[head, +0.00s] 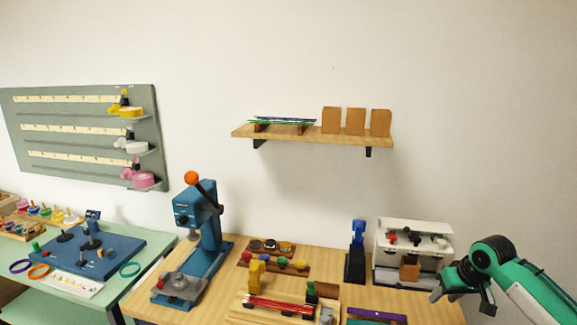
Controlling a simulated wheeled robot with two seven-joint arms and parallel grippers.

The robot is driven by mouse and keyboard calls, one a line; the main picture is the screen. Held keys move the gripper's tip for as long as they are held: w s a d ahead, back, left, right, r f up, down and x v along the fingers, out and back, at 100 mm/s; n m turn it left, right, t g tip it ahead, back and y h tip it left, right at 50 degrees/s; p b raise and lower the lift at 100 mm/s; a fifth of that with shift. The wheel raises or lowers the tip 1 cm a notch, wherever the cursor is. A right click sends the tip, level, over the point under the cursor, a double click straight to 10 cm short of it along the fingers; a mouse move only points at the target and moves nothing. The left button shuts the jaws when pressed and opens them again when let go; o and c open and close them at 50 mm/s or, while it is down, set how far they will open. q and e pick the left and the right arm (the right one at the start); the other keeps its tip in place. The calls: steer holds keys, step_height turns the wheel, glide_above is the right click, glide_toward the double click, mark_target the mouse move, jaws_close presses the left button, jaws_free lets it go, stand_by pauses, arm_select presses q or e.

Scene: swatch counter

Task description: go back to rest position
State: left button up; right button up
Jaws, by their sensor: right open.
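My right gripper (462,294) is at the right end of the wooden counter (213,306), in front of the white box-like unit. Its arm, green and black, comes in from the right edge. The gripper is open, and I see nothing between its fingers. My left gripper and left arm are not in view.
A blue press (201,229) with an orange knob stands at the counter's left. A white unit (435,233) stands at the back right beside a dark blue device (356,254). A wooden shelf (350,138) is on the wall. A green table (155,240) stands left.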

steer(key=s+a+f+n, duration=0.3)
steer(key=s+a+f, duration=1.2)
steer(key=s+a, duration=0.2)
steer(key=s+m+h, duration=0.2)
steer(key=s, duration=2)
step_height(320, 180, down, 36)
steer(key=g+b, duration=0.2)
steer(key=b, duration=0.2)
steer(key=s+d+f+g+b, duration=0.1)
steer(key=s+d+f+b, duration=0.2)
steer(key=s+f, duration=1.6)
step_height(320, 180, down, 3)
steer(key=shift+s+f+n, duration=0.15)
steer(key=shift+n, duration=0.15)
